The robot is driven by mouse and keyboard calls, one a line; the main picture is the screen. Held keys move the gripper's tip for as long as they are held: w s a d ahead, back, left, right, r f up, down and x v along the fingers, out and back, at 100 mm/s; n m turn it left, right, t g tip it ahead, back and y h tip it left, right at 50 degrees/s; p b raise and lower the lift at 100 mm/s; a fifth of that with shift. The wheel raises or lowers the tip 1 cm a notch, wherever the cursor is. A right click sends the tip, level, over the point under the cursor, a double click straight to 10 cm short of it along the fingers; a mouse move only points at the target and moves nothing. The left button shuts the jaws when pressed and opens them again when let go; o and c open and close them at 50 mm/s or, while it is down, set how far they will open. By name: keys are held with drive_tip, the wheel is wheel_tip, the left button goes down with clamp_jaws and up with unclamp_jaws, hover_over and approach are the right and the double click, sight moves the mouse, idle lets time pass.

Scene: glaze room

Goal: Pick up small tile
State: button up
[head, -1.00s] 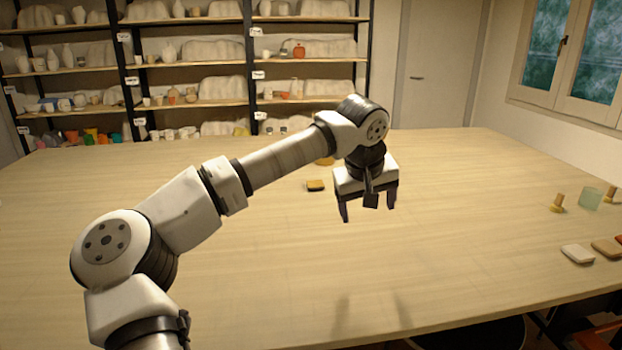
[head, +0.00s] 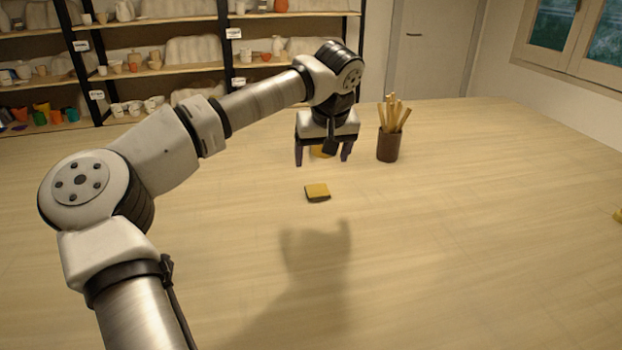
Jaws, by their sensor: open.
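A small square tile (head: 317,191), ochre on top with a dark edge, lies flat on the wooden table (head: 450,260) near the middle of the head view. My gripper (head: 322,162) is open and empty, its two dark fingers pointing down. It appears above and slightly behind the tile in the picture, apart from it. A second ochre thing (head: 320,153) shows between the fingers, farther back on the table. My gripper partly hides it, so its shape is unclear.
A dark brown cup (head: 388,147) holding several wooden sticks stands right of my gripper. A yellow thing (head: 618,216) is cut off at the right edge. Shelves (head: 150,75) of pottery stand behind.

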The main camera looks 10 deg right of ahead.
drive_tip(key=p, duration=0.2)
approach(318, 192)
drive_tip(key=shift+w+a+f, duration=0.2)
drive_tip(key=shift+f, duration=0.4)
drive_tip(key=shift+w+a+f, duration=0.2)
drive_tip(key=shift+f, duration=0.4)
drive_tip(key=shift+d+p+x, duration=0.2)
drive_tip(key=shift+p+x, duration=0.2)
drive_tip(key=shift+x, duration=0.95)
drive_tip(key=shift+d+p+x, duration=0.2)
drive_tip(key=shift+p+x, duration=0.2)
drive_tip(key=shift+x, duration=0.95)
drive_tip(key=shift+s, duration=0.1)
drive_tip(key=shift+c, duration=0.2)
drive_tip(key=c, duration=1.1)
drive_tip(key=shift+c, duration=0.3)
drive_tip(key=shift+r, duration=0.1)
